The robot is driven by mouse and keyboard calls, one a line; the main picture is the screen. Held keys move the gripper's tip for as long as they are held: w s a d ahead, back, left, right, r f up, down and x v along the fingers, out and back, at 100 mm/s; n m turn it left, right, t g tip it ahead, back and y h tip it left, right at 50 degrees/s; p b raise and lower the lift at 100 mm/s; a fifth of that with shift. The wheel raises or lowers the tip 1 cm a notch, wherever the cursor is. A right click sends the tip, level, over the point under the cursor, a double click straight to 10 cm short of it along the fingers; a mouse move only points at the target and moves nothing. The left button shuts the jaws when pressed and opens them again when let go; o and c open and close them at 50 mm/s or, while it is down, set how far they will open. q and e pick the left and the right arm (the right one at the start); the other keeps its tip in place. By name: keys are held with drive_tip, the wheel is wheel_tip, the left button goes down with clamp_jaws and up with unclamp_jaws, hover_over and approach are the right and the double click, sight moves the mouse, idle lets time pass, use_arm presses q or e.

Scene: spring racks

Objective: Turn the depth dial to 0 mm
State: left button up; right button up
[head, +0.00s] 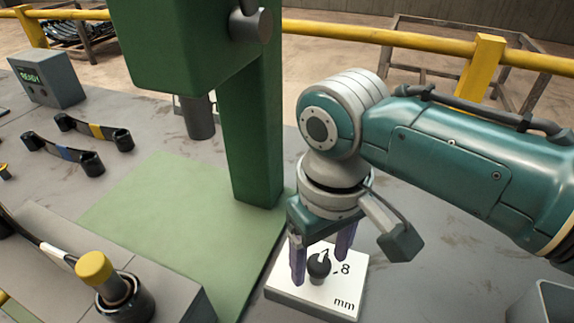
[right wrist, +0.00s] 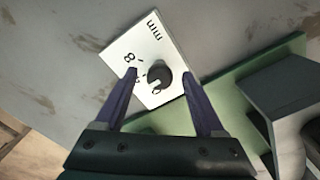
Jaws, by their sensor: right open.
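The depth dial is a small black knob (head: 319,266) with a white pointer mark, on a white plate (head: 343,301) marked "8" and "mm". The plate sits on a low block on the grey table, right of the green press. My right gripper (head: 322,262) points down over the dial, with its two purple fingers apart on either side of the knob. In the right wrist view the knob (right wrist: 159,76) shows between the open fingertips (right wrist: 160,82), with no clear contact. Part of the scale is hidden by the fingers and knob. My left gripper is not in view.
The green press column (head: 252,130) stands close left of the dial on a green base plate (head: 150,205). A grey box reading "READY" (head: 48,80), several dark leaf springs and a yellow-capped post (head: 97,268) are further left. A yellow rail (head: 400,38) runs behind the table.

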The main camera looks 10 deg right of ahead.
drive_tip(key=shift+c, duration=0.3)
clamp_jaws()
drive_tip(key=shift+r+n, duration=0.1)
drive_tip(key=shift+n, duration=0.2)
drive_tip(key=shift+n+p, duration=0.55)
drive_tip(key=shift+n, duration=0.05)
drive_tip(key=shift+n+p, duration=0.45)
drive_tip(key=shift+n, duration=0.75)
drive_tip(key=n, duration=0.2)
drive_tip(key=shift+n+p, duration=0.3)
drive_tip(key=shift+n, duration=1.6)
drive_tip(key=shift+w, duration=0.1)
